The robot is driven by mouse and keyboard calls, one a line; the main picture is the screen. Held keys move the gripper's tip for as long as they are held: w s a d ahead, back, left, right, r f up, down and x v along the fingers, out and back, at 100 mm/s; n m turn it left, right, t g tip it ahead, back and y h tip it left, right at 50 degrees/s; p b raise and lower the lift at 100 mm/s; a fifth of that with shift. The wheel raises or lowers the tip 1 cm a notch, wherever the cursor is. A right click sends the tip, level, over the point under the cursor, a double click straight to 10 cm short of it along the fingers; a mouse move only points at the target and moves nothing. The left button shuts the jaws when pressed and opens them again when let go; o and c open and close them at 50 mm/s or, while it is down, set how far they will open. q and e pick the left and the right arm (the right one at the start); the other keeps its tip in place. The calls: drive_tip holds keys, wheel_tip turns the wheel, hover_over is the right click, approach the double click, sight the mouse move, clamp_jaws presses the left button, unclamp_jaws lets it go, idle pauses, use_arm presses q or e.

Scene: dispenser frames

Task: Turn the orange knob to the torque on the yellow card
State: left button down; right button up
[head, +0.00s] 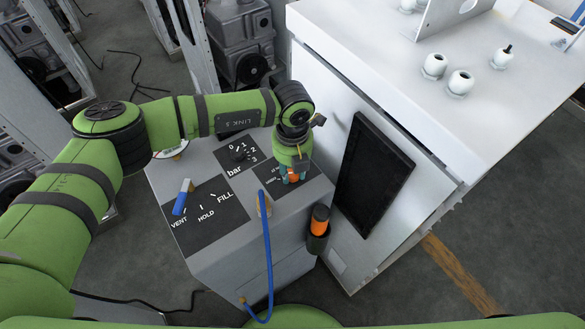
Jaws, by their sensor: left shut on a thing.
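My left gripper (292,178) points down onto the right part of the grey cabinet top. It is shut on the orange knob (294,178), of which only a small orange patch shows between the fingers. The knob's black scale plate (272,180) is partly covered by the gripper, and its markings are too small to read. I cannot make out a yellow card. My right gripper is not in view.
The grey cabinet (225,255) also carries a blue lever (183,197) by VENT, HOLD and FILL, and a black bar dial (238,155). A blue hose (267,260) loops down its front. An orange-and-black tool (320,217) sits in a side holder. A white cabinet (340,75) stands close right.

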use_arm(q)
drive_tip(key=shift+f+m+b, duration=0.25)
drive_tip(key=shift+m+b, duration=0.15)
drive_tip(key=shift+b, duration=0.25)
drive_tip(key=m+b, duration=1.1)
drive_tip(key=b, duration=0.3)
drive_tip(key=shift+f, duration=0.1)
drive_tip(key=shift+s+r+m+b, duration=0.1)
drive_tip(key=shift+r+m+b, duration=0.1)
drive_tip(key=shift+m+b, duration=1.5)
drive_tip(key=c, duration=0.9)
unclamp_jaws()
drive_tip(key=shift+r, duration=0.1)
